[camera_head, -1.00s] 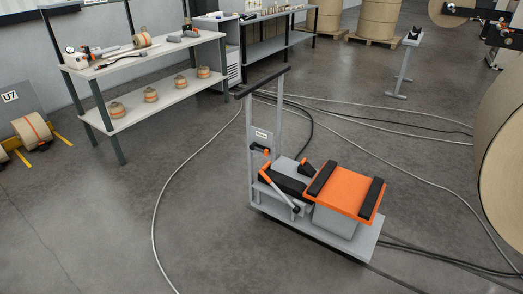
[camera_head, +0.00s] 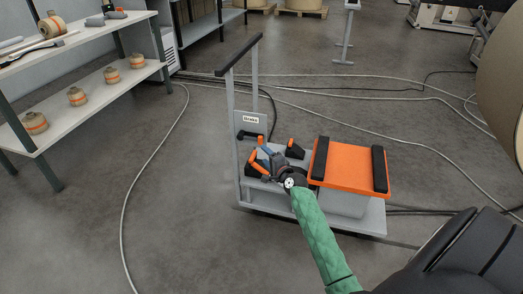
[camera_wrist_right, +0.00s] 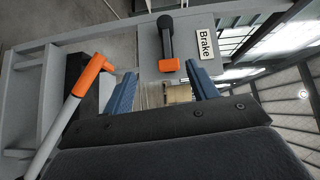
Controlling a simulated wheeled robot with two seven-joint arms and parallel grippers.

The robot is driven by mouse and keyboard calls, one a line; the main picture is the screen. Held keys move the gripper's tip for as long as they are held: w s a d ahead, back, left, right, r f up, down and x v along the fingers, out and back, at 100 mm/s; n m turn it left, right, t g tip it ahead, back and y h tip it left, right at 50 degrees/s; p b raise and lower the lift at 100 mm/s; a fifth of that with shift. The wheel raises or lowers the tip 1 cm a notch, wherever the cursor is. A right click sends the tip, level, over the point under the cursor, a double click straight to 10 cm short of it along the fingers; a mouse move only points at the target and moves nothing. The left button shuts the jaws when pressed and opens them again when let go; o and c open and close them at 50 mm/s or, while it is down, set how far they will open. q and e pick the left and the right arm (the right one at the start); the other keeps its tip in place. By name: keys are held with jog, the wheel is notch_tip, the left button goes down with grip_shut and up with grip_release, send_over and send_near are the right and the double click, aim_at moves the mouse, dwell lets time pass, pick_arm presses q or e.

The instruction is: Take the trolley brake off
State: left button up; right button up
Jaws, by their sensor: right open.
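The grey trolley (camera_head: 372,222) stands on the floor with its upright push frame at the left. A plate marked "Brake" (camera_head: 251,120) is on the frame; it also shows in the wrist view (camera_wrist_right: 206,44). Beside it is the brake lever, black with an orange end (camera_wrist_right: 168,64). My right gripper (camera_wrist_right: 161,84) is open, its blue fingers apart, with nothing between them. The lever's orange end shows beyond and between the fingertips in the wrist view; I see no contact. In the head view my right gripper (camera_head: 264,154) is partly hidden by its wrist. My left gripper is out of view.
A grey rod with an orange grip (camera_wrist_right: 92,76) stands close left of the fingers. An orange platform with black pads (camera_head: 350,166) is on the trolley's right. Cables (camera_head: 160,150) cross the floor. A shelf bench (camera_head: 100,91) stands at the left.

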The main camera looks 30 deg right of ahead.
aim_at(262, 142)
jog(key=shift+m+t+h, duration=0.3)
jog(key=shift+m+h, duration=0.2)
jog(key=shift+m, duration=0.2)
jog(key=shift+w+d+r, duration=0.1)
jog(key=shift+w+d, duration=0.45)
jog(key=shift+w, duration=0.85)
jog(key=shift+w+d+r, duration=0.15)
jog(key=shift+w+d, duration=0.4)
jog(key=shift+w, duration=0.9)
jog(key=shift+w+d+r, duration=0.1)
jog(key=shift+w+d, duration=0.45)
jog(key=shift+w, duration=0.85)
grip_shut()
